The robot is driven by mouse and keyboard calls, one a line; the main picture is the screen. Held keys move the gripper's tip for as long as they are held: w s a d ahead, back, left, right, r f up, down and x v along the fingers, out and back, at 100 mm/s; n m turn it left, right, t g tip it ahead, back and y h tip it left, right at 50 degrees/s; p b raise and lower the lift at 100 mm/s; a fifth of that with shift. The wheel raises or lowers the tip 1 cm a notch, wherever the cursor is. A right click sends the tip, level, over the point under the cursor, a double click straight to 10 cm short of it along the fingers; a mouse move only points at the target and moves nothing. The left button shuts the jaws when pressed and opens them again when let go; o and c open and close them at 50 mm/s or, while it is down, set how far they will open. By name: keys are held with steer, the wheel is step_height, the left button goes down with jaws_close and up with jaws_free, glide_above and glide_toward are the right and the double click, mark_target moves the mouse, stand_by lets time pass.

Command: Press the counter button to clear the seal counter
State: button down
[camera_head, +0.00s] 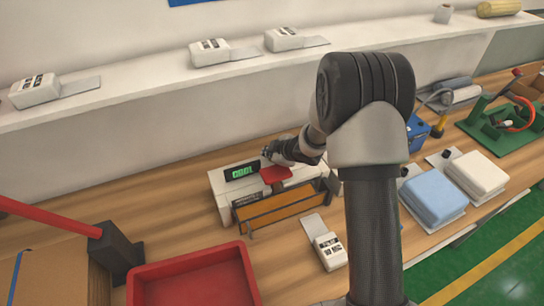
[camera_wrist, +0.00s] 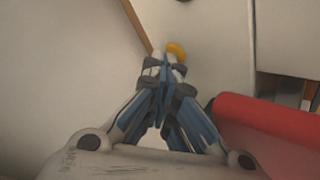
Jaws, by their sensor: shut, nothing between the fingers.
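The sealer (camera_head: 221,183) is a white machine on the wooden bench, with a green-lit counter display (camera_head: 242,172) whose digits are too small to read surely. The counter button (camera_wrist: 176,49) is yellow and round, on a pale surface in the wrist view. My gripper (camera_head: 266,153) is at the top of the sealer, just right of the display. In the wrist view my gripper (camera_wrist: 168,62) is shut and empty, its fingertips overlapping the button's lower left edge. I cannot tell whether they touch it. In the head view the button is not visible.
A red part (camera_head: 275,174) of the sealer lies close to my gripper and shows as a red bar (camera_wrist: 265,122) at right. An orange bar (camera_head: 280,208) runs along the front. A red tray (camera_head: 195,278) stands in front; folded blue cloth (camera_head: 433,192) lies to the right.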

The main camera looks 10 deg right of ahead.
steer(key=shift+s, duration=0.1)
steer(key=shift+r+p, duration=1.25)
steer(key=shift+p, duration=0.05)
step_height(320, 180, up, 5)
steer(key=p, duration=0.4)
steer(key=shift+p, duration=0.4)
